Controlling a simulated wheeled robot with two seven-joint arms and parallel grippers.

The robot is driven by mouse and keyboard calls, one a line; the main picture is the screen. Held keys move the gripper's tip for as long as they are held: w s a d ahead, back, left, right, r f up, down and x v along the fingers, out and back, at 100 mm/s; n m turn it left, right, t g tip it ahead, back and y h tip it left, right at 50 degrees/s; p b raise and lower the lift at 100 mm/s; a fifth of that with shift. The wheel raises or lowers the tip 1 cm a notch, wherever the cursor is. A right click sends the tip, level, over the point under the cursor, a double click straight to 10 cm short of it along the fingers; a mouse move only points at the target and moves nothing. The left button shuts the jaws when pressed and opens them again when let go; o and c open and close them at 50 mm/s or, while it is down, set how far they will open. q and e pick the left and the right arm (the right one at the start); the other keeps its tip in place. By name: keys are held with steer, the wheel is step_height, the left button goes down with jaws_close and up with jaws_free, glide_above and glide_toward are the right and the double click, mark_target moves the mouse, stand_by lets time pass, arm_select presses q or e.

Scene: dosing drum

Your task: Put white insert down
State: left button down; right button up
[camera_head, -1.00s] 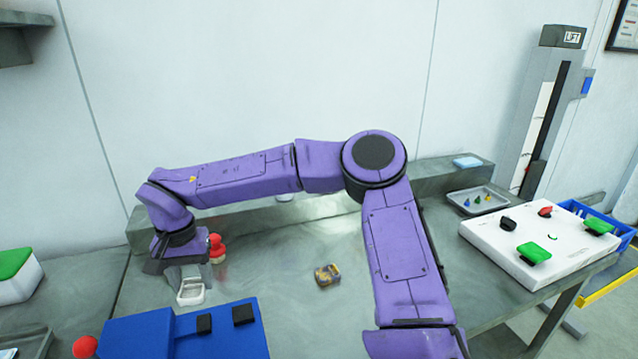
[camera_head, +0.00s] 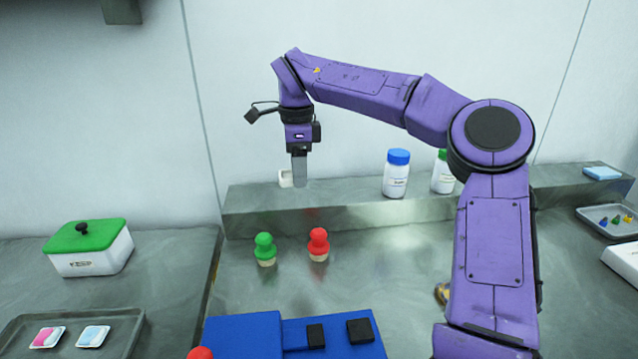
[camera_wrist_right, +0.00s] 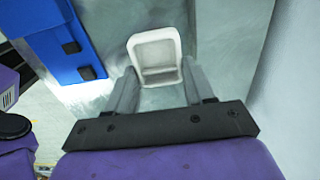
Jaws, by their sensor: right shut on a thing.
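The white insert is a small, hollow, square-rimmed piece. In the head view the white insert (camera_head: 286,179) is partly hidden behind the fingers of my right gripper (camera_head: 300,182), near the grey back ledge (camera_head: 340,208). In the right wrist view my right gripper (camera_wrist_right: 158,78) has its two fingers on either side of the white insert (camera_wrist_right: 138,50), shut on it. Its open side faces the camera. I cannot tell whether it touches the ledge. My left gripper is in neither view.
A green stopper (camera_head: 264,248) and a red stopper (camera_head: 318,243) stand in front of the ledge. A blue block (camera_head: 240,335) is at the front. A blue-capped bottle (camera_head: 397,174) stands on the ledge to the right. A green-lidded box (camera_head: 88,248) and a tray (camera_head: 125,335) are left.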

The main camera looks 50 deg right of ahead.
steer(key=w+d+f+p, duration=0.2)
steer(key=w+d+f, duration=0.1)
steer(key=w+d, duration=0.2)
steer(key=p, duration=0.1)
glide_above(300, 199)
step_height(300, 199, down, 6)
steer(key=shift+d+r, duration=0.1)
steer(key=shift+f, duration=1.55)
steer(key=shift+f, duration=0.1)
steer(key=o, duration=1)
step_height(300, 199, up, 12)
steer(key=shift+r+p, duration=0.15)
steer(key=shift+p, duration=0.55)
